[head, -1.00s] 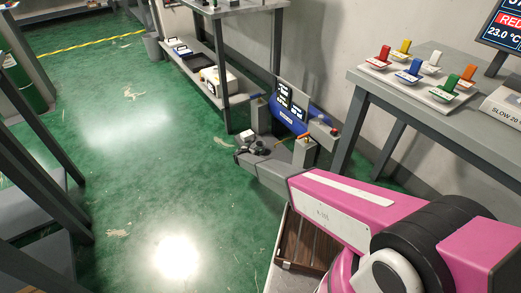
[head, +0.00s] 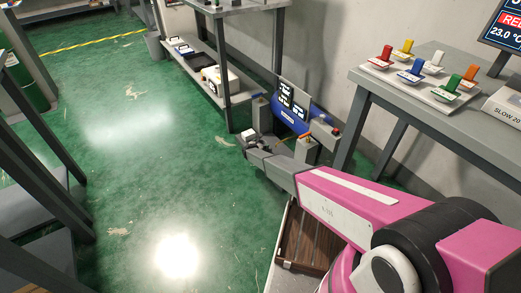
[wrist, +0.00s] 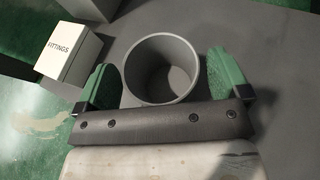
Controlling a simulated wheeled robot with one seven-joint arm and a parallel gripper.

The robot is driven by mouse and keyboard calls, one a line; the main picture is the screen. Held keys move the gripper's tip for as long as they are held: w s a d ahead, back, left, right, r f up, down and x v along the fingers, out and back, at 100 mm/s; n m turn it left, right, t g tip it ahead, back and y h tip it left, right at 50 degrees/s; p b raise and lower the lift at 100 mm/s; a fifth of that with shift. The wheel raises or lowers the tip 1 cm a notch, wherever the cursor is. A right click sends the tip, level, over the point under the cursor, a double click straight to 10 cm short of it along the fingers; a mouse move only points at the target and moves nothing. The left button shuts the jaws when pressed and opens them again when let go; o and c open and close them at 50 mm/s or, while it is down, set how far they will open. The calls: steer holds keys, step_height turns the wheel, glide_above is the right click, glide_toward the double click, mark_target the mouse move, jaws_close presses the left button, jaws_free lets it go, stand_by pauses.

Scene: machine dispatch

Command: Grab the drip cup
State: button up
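The drip cup (wrist: 146,84) is a grey round cup, seen from above in the wrist view, open at the top and apparently empty. My gripper (wrist: 162,70) has its two green fingers apart, one on each side of the cup. The fingers are close to its wall; I cannot tell whether they touch it. In the head view my gripper (head: 262,146) is low by the blue machine, and I cannot make out the cup there.
A white box marked FITTINGS (wrist: 70,53) stands left of the cup, close to the left finger. The blue machine (head: 288,113) with a screen is just behind. A shelf unit (head: 225,75) stands behind left, a table (head: 410,105) to the right. The green floor at left is clear.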

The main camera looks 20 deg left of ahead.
steer(key=c, duration=0.7)
steer(key=shift+r, duration=0.15)
